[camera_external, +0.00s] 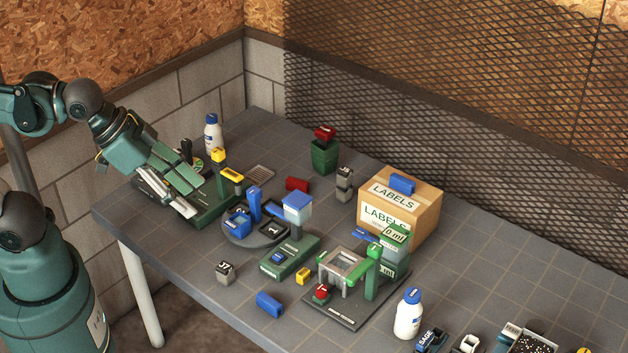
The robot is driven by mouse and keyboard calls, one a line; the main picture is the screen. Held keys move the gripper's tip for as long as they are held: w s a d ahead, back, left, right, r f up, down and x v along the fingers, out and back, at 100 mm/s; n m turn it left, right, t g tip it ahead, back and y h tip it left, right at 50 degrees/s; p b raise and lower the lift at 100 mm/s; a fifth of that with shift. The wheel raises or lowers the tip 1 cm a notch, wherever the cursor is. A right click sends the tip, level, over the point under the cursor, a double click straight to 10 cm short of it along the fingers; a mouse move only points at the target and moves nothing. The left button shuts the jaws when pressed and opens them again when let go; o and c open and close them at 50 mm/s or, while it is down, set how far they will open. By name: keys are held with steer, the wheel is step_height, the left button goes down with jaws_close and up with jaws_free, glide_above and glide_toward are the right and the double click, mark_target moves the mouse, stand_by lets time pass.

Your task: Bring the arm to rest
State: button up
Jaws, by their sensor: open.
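My gripper (186,206) is open and empty, as far as the view shows. It hangs at the left part of the table, its silver fingers pointing down and to the right. The fingers overlap, in the picture, a dark green device with a yellow top (218,155) just to their right. I cannot tell whether they touch it or are above it. My arm comes in from the left edge and bends down toward the table.
The grey table (245,330) carries a round turntable (257,238), a green scale (290,256), a metal-framed station (345,315), a labels box (425,222) with a blue block on top, white bottles (408,316) and several small blocks. A mesh wall (450,130) stands behind.

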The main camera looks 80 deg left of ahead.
steer(key=shift+f+b, duration=1.5)
steer(key=shift+f, duration=0.15)
